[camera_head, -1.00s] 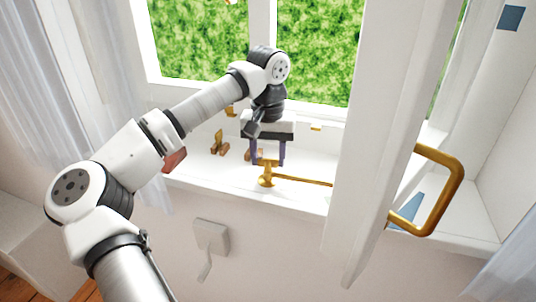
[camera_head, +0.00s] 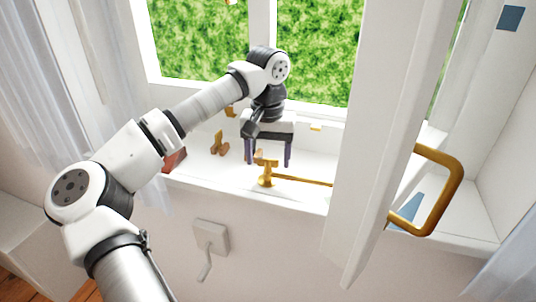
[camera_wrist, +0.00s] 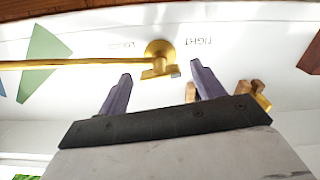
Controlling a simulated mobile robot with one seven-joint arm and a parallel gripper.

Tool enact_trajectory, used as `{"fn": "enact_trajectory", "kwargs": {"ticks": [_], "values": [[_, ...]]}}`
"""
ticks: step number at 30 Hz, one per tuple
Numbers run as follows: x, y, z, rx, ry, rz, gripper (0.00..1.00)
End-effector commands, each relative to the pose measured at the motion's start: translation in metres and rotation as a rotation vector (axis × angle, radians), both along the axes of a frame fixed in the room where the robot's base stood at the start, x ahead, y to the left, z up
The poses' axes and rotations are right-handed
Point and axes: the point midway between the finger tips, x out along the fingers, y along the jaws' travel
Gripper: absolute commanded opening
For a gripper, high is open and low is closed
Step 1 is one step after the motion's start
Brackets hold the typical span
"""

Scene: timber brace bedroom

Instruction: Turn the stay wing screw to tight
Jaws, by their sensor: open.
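The brass wing screw (camera_head: 266,162) sits on top of a round brass post on the white sill. In the wrist view, its wing (camera_wrist: 157,71) lies in front of the round brass base, between the fingertips in the picture. The brass stay bar (camera_head: 305,181) runs from the post right toward the casement. My gripper (camera_head: 268,163) is open and points down over the screw, one dark finger on each side; I cannot tell if either touches. In the wrist view, upside-down lettering beside the base reads TIGHT (camera_wrist: 196,41) on the right and, fainter, apparently LOOSE (camera_wrist: 122,45) on the left.
The open white casement (camera_head: 375,140) with a large brass handle (camera_head: 452,190) stands right of the screw. Small brass and wooden pieces (camera_head: 219,146) and a red block (camera_head: 174,160) lie to the left on the sill. A blue triangle (camera_head: 407,211) is at right.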

Motion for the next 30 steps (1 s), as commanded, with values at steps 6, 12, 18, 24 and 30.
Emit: {"fn": "enact_trajectory", "kwargs": {"ticks": [6,12,18,24,30], "values": [[0.001,0.000,0.017,0.003,-0.002,0.001,0.67],[0.000,-0.001,0.062,0.001,-0.003,0.001,0.67],[0.000,-0.001,0.108,0.001,-0.003,0.001,0.67],[0.000,0.000,0.133,0.002,-0.001,0.002,0.67],[0.000,0.000,0.139,0.000,-0.001,0.000,0.67]]}}
